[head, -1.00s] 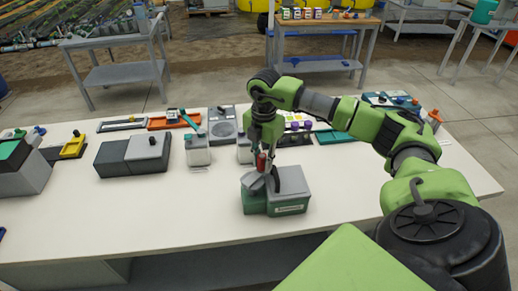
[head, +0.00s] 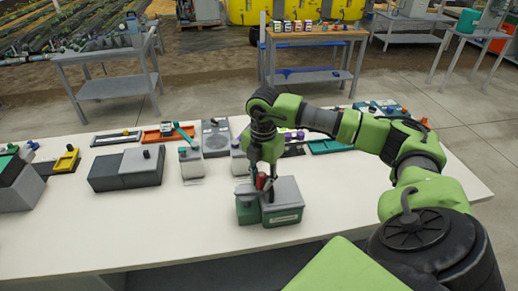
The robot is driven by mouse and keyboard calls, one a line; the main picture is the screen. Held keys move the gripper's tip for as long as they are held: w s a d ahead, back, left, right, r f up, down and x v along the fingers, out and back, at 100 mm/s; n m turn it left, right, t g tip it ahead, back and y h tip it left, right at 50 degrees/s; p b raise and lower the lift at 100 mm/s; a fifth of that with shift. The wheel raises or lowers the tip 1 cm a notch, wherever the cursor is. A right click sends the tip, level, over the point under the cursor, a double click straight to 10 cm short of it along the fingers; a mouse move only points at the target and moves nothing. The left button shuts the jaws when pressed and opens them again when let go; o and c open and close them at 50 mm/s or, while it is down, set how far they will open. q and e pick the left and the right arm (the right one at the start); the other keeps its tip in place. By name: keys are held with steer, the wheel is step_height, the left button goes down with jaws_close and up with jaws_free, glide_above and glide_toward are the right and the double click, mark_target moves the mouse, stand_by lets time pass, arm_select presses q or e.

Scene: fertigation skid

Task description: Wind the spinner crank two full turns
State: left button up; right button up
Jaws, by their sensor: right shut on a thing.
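The spinner is a grey and green box (head: 286,203) near the front edge of the white table, with a label on its front. Its crank has a red upright handle (head: 262,181) on the left part of the box top. My right gripper (head: 262,178) points down from above and is shut on the red handle. The fingers partly hide the handle and the crank arm. My left gripper is not in view.
The white table (head: 120,225) is clear in front and to the left of the spinner. A grey box (head: 142,167) stands left. White bottles (head: 191,162), an orange tray (head: 165,134) and a grey plate device (head: 216,138) stand behind. A teal tray (head: 328,146) lies at the back right.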

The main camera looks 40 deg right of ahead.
steer(key=shift+s+d+f, duration=0.1)
steer(key=shift+s+d, duration=0.1)
steer(key=shift+d, duration=0.05)
steer(key=shift+c, duration=0.2)
